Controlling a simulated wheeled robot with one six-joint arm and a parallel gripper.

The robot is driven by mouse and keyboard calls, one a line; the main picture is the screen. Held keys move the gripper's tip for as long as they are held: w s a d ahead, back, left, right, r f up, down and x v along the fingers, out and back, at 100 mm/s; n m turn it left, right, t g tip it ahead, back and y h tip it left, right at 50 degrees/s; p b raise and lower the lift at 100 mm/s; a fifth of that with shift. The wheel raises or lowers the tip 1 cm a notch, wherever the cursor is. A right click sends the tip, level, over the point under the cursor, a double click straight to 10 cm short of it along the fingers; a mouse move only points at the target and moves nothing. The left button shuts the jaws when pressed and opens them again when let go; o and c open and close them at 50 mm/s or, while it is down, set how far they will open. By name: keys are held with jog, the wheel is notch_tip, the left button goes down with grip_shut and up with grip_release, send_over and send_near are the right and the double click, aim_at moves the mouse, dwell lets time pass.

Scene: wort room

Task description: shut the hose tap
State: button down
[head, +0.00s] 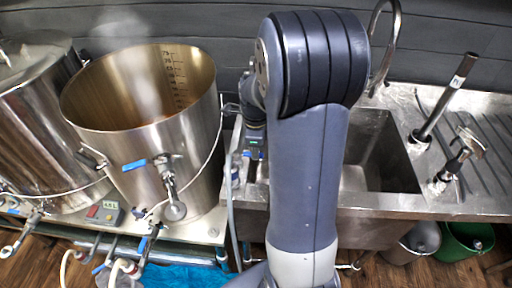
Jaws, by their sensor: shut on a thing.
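The hose tap (236,176) is a small fitting at the left front edge of the sink bench, with a pale grey hose (231,222) hanging down from it. My gripper (246,164) is at the tap, pointing down, and appears shut on its handle. My own arm hides the right side of the gripper, and the fingertips and handle are too small to make out clearly. Whether the handle stands open or shut cannot be told.
An open steel kettle (205,112) with a blue-levered tap (135,165) stands close on the left, beside a lidded vessel (42,120). The sink (365,160) and a tall faucet (392,45) are to the right. Hoses and a blue cloth (185,276) lie below.

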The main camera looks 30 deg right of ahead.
dwell(0.3)
jog(key=c, duration=1.4)
grip_release()
jog(key=shift+r, duration=0.15)
notch_tip(320, 180, up, 11)
jog(key=shift+f, duration=0.2)
notch_tip(320, 180, down, 11)
jog(key=shift+r, duration=0.1)
